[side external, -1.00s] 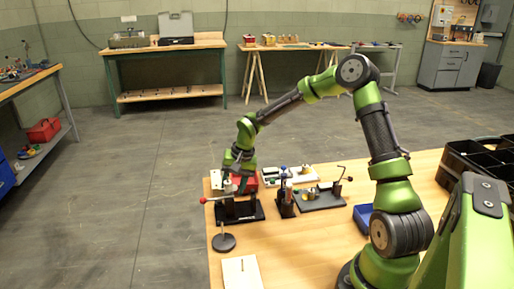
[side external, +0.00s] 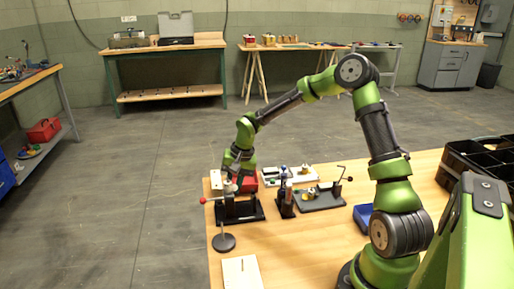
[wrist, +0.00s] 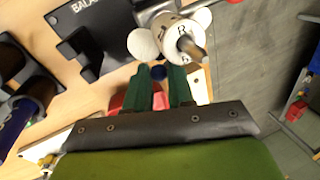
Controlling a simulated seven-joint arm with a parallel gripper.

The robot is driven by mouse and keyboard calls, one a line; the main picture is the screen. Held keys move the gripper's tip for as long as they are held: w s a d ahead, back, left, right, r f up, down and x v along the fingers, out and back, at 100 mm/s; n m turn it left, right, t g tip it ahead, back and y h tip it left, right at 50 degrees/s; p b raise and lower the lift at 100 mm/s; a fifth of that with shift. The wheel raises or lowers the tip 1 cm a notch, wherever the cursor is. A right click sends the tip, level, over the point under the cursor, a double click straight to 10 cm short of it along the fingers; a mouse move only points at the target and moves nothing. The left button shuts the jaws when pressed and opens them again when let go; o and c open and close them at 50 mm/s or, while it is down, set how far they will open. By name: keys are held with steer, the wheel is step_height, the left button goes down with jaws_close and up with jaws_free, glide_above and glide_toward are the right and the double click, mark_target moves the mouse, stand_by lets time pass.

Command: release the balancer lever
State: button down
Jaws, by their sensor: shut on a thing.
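The balancer (side external: 240,211) is a black fixture at the table's near left. Its lever with a red knob (side external: 202,200) sticks out to the left; a red knob (wrist: 235,1) also shows at the top edge of the wrist view. In the wrist view, the black base (wrist: 95,35) carries partly cut-off lettering, beside a pale metal cylinder (wrist: 170,40) marked with letters and a brown-tipped shaft. In the side view my gripper (side external: 234,185) is low over the balancer. The fingertips are hard to make out there.
A red bin (side external: 245,181) stands just behind the balancer. A small tool holder (side external: 286,208) and another black fixture (side external: 320,198) are to its right. A round-based stand (side external: 224,243) and a pale board (side external: 241,272) lie in front. The table's left edge is close.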

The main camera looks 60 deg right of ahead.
stand_by(0.3)
steer(key=shift+w+a+r+g+h, duration=0.4)
steer(key=shift+w+a+g+h, duration=0.15)
steer(key=shift+g+h, duration=0.4)
steer(key=shift+w+a+r+g+h, duration=0.3)
steer(key=shift+w+a+g+h, duration=0.25)
steer(key=shift+g+h, duration=0.3)
steer(key=shift+w+a+r+g+h, duration=0.1)
steer(key=shift+w+a+g+h, duration=0.4)
steer(key=shift+g+h, duration=0.35)
steer(key=shift+w+a+g+h, duration=0.45)
steer(key=shift+g+h, duration=0.4)
steer(key=c, duration=1)
jaws_free()
